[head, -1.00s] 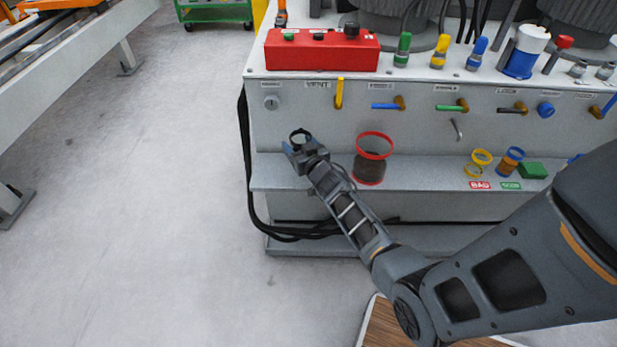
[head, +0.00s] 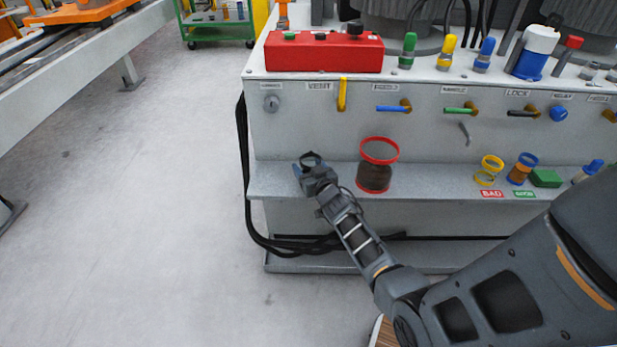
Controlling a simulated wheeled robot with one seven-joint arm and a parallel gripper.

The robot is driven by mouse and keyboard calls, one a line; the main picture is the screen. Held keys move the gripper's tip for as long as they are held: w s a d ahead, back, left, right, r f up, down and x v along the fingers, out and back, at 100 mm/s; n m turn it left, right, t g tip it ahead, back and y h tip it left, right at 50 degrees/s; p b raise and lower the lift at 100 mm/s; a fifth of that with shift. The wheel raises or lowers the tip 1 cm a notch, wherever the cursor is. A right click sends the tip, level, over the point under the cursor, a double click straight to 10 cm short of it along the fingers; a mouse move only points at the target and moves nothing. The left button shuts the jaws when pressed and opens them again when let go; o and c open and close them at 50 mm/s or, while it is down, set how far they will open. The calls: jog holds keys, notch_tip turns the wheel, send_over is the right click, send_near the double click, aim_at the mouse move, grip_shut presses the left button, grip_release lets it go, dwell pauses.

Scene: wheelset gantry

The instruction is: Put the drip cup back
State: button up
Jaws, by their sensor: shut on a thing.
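My gripper (head: 309,168) is at the left end of the grey shelf (head: 455,177) on the front of the bench. It is shut on a small dark round cup (head: 311,158), which looks like the drip cup. The cup's open rim faces up and it looks roughly upright. The gripper hides its lower part, so I cannot tell whether it touches the shelf.
Valve handles jut from the panel above. Black hoses hang at the left.

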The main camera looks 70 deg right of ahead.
jog(key=shift+f+b, duration=0.3)
jog(key=shift+f, duration=0.55)
jog(key=shift+f, duration=0.15)
jog(key=o, duration=1.1)
jog(key=shift+o, duration=0.2)
